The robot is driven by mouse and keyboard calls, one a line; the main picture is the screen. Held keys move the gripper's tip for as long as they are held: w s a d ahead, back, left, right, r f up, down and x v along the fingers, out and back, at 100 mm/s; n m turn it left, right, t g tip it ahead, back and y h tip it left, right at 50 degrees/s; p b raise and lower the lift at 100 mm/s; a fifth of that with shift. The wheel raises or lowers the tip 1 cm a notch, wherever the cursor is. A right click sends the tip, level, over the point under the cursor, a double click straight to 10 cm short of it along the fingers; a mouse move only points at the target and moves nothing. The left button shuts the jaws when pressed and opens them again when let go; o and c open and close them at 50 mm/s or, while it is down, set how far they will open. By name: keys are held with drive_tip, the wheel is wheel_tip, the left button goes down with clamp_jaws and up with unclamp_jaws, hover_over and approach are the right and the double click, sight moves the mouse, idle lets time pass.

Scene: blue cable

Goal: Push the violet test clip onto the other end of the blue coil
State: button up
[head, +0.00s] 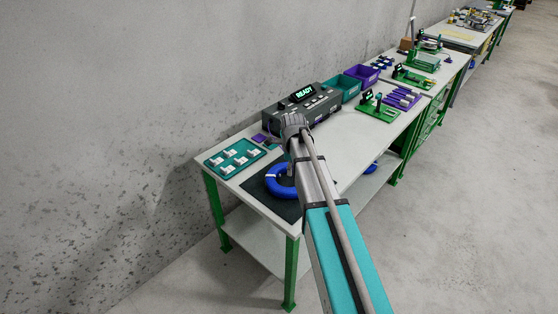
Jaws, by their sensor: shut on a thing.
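The blue coil (272,184) lies as a ring on a dark mat (257,185) at the near end of the workbench. A small white band shows on its left side. My arm covers the coil's right part. My gripper (289,164) points down over the coil, largely hidden by my arm. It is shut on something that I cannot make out. A small violet piece (258,138) lies at the left of the tester; I cannot tell whether it is the test clip. The coil's ends are not clear.
A dark tester (318,106) with a lit READY display stands at the back. A teal tray (236,158) with several white pieces is at the left. Teal (346,87) and violet (364,75) bins stand beyond the tester. The wall is close behind the bench (352,150).

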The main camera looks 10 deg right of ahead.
drive_tip(key=shift+n, duration=0.4)
drive_tip(key=w+a, duration=0.1)
drive_tip(key=w, duration=0.1)
drive_tip(key=w+f+b, duration=0.1)
drive_tip(key=w, duration=0.2)
drive_tip(key=w+a, duration=0.1)
drive_tip(key=w, duration=0.2)
drive_tip(key=shift+w+a+f, duration=0.2)
drive_tip(key=shift+a+f, duration=0.15)
drive_tip(key=shift+f, duration=0.05)
drive_tip(key=shift+f+b, duration=0.25)
drive_tip(key=shift+b, duration=0.25)
drive_tip(key=shift+f+b, duration=2.35)
drive_tip(key=shift+f, duration=0.05)
drive_tip(key=shift+f+b, duration=1.15)
drive_tip(key=shift+b, duration=0.05)
idle(1.9)
drive_tip(key=o, duration=0.4)
